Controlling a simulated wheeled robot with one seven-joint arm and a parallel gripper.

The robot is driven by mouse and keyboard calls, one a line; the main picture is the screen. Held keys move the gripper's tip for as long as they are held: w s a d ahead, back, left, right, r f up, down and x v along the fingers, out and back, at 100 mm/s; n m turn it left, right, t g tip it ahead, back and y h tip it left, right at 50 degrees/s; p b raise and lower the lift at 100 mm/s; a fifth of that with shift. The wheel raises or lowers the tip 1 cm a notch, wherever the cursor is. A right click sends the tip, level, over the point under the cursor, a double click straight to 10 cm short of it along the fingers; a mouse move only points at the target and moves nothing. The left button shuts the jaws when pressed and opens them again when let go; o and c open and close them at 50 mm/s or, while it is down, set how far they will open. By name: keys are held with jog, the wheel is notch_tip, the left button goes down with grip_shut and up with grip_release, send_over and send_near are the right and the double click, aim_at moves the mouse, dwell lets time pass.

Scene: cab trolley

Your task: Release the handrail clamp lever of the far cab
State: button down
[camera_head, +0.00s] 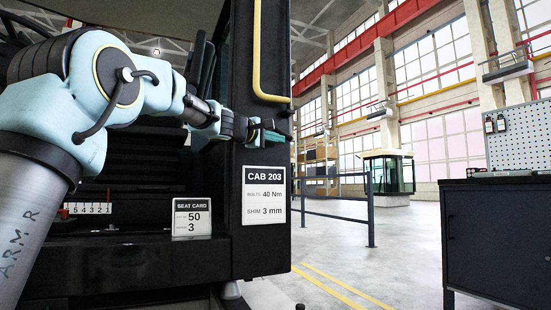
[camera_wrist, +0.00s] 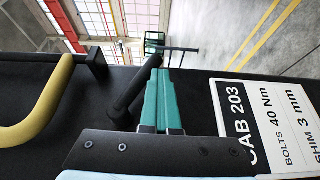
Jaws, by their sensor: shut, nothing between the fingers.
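My gripper (camera_head: 262,132) is at the dark post of the near cab, below the yellow handrail (camera_head: 257,55) and above the CAB 203 plate (camera_head: 263,195). In the wrist view its teal fingers (camera_wrist: 165,88) are shut with nothing between them. A black lever-like bar (camera_wrist: 135,95) lies right beside the fingers, tilted out from the dark post; I cannot tell whether they touch. The lever is hard to make out in the head view.
A seat card (camera_head: 192,217) stands on the near cab's ledge. Another cab (camera_head: 388,172) is far back in the hall, behind a dark rail (camera_head: 335,197). A dark cabinet (camera_head: 497,240) with a pegboard stands at right. The floor between is clear.

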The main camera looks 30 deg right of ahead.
jog(key=d+r+b, duration=0.1)
jog(key=b, duration=0.2)
jog(key=shift+d+h, duration=0.15)
jog(key=shift+h, duration=0.25)
jog(key=shift+s+d+r, duration=0.1)
jog(key=shift+d+r, duration=0.15)
jog(key=shift+r, duration=0.15)
jog(key=shift+d, duration=0.1)
dwell(0.4)
